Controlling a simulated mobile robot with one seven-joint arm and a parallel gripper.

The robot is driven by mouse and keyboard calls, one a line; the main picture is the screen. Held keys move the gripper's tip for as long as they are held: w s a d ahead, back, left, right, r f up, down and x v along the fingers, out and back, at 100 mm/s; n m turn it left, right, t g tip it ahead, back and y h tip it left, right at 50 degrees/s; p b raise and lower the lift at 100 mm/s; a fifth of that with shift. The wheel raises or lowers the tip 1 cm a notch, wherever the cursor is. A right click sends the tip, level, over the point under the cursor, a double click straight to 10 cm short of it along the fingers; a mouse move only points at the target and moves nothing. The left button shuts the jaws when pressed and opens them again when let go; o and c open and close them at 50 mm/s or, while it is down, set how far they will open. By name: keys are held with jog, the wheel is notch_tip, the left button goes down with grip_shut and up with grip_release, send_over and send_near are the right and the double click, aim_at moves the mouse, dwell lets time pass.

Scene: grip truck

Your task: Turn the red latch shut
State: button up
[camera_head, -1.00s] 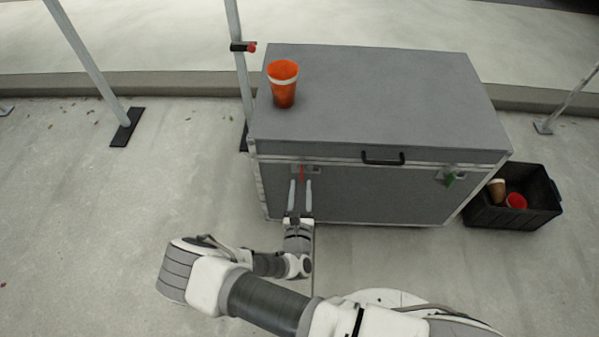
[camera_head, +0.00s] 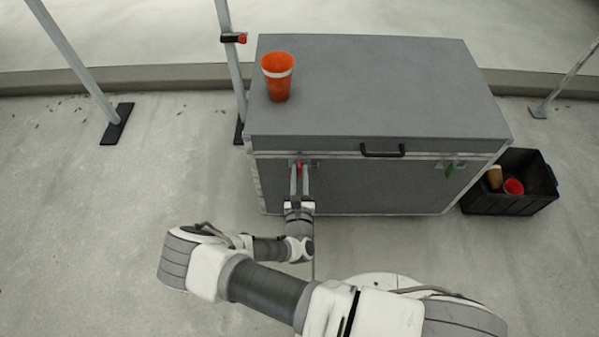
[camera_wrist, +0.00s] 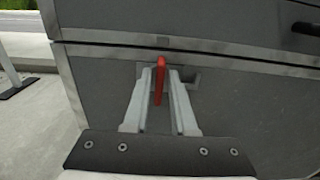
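The red latch (camera_head: 299,167) is on the front of the grey case (camera_head: 390,90), near its upper left corner under the lid seam. In the wrist view the red latch (camera_wrist: 160,80) points straight up and down. My gripper (camera_head: 299,168) is at the case front, with one finger on each side of the latch. In the wrist view my gripper (camera_wrist: 160,76) shows a narrow gap between finger and latch on both sides, so it looks open. A green latch (camera_head: 450,170) is at the right of the case front.
An orange cup (camera_head: 277,78) stands on the lid at the back left. A black handle (camera_head: 382,151) is on the lid's front. A black crate (camera_head: 535,205) with cups stands at the right. Poles stand behind and left.

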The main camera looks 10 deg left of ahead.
grip_shut()
jog(key=n+p, duration=0.1)
jog(key=n, duration=0.2)
jog(key=shift+a+n+p, duration=0.15)
jog(key=shift+n+p, duration=0.15)
jog(key=shift+n, duration=0.1)
jog(key=shift+a+f+n, duration=0.1)
jog(key=shift+f+n, duration=0.05)
jog(key=shift+n, duration=3.35)
jog(key=shift+a+f+n, duration=0.1)
jog(key=shift+f+n, duration=0.05)
jog(key=shift+n, duration=3.35)
